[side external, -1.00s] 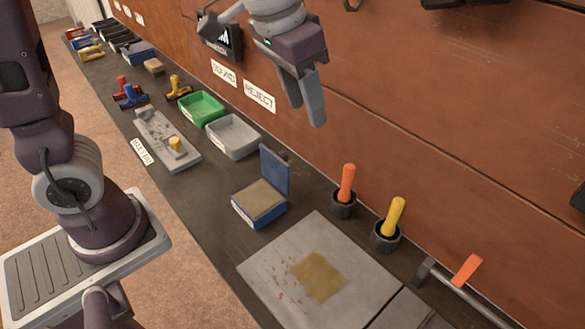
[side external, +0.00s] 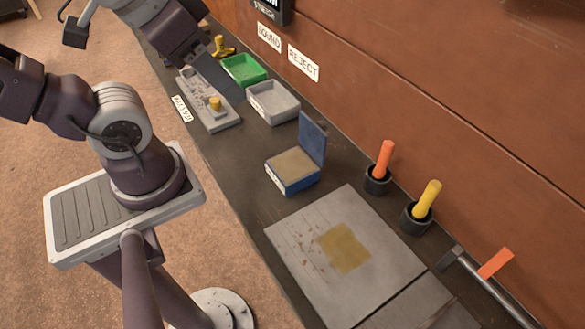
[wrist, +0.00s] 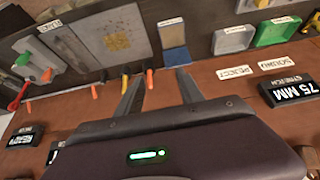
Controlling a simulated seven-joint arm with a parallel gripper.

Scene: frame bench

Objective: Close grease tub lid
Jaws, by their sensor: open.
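The grease tub (side external: 291,183) is a small blue box of tan grease with a white front label, standing on the dark bench. Its blue lid (side external: 313,138) stands up, open, along the wall side. The tub also shows in the wrist view (wrist: 172,33), beyond my fingers, with the lid (wrist: 177,57) on its near side. My gripper (side external: 228,86) is in the upper left of the side view, apart from the tub and in front of the grey fixture and bins. In the wrist view my gripper (wrist: 158,82) has its two fingers spread, with nothing between them.
A grey bin (side external: 273,104) and a green bin (side external: 243,70) stand behind the tub. A grey fixture (side external: 209,105) lies left of them. Orange-handled (side external: 384,160) and yellow-handled (side external: 427,199) tools stand in black cups to the right. A stained grey plate (side external: 300,222) lies in front.

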